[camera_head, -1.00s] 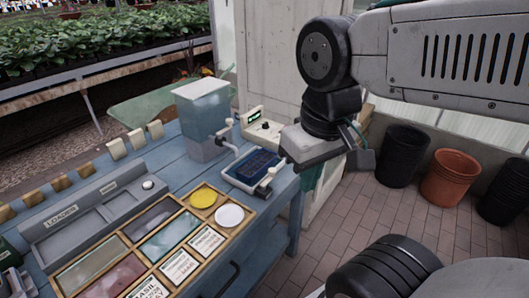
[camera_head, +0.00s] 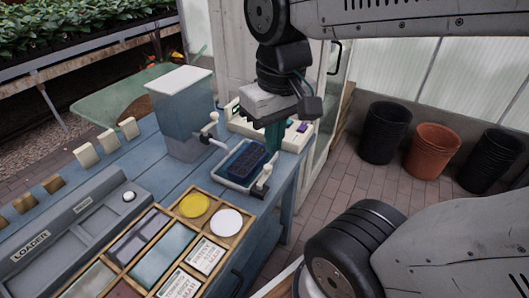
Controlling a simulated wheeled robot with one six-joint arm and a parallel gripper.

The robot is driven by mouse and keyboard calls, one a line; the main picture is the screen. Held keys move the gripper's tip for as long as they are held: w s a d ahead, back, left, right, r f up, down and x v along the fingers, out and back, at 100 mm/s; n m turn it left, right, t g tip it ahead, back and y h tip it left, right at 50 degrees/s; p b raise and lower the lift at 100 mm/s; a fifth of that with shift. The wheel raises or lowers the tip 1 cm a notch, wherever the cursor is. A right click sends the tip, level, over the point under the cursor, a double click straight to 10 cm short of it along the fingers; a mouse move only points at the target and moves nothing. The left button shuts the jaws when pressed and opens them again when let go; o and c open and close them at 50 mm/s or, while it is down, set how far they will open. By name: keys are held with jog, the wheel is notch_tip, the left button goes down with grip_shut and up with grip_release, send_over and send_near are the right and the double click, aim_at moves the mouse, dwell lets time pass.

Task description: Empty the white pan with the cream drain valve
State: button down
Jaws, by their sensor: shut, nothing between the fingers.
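The white pan (camera_head: 230,184) sits near the right end of the blue bench, with a dark blue gridded tray (camera_head: 245,163) inside it. I cannot tell how much liquid is in the pan. The cream drain valve (camera_head: 263,178) is at the pan's front right edge, above the bench edge. My gripper (camera_head: 273,146) points down with its teal fingers shut and empty. In the picture it is at the pan's back right corner, behind the valve and apart from it. The fingertips' exact height over the pan is unclear.
A clear tank (camera_head: 183,115) with a tap (camera_head: 210,132) stands left of the pan. A control box (camera_head: 299,135) is behind my gripper. A wooden divided tray (camera_head: 160,240) with yellow and white discs lies in front. Pots (camera_head: 435,148) stand on the open floor at right.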

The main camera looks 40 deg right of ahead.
jog(key=m+g, duration=0.2)
send_over(264, 177)
jog(key=a, duration=0.2)
notch_tip(264, 177, down, 2)
jog(key=w+d+f+m+g+y, duration=0.1)
jog(key=w+d+f+m, duration=0.1)
jog(key=w+d+f, duration=0.5)
jog(key=shift+w+d+f, duration=0.35)
jog(key=shift+w+f, duration=0.5)
jog(key=shift+w, duration=0.4)
jog(key=shift+g, duration=0.3)
jog(key=x, duration=1)
jog(key=shift+s+f, duration=0.1)
jog(key=shift+f, duration=0.1)
jog(key=shift+s+a, duration=0.3)
jog(key=shift+s, duration=0.3)
jog(key=shift+s+a, duration=0.3)
jog(key=shift+s, duration=0.3)
jog(key=shift+s+a+f, duration=0.15)
jog(key=shift+s+a, duration=0.05)
jog(key=shift+s, duration=0.35)
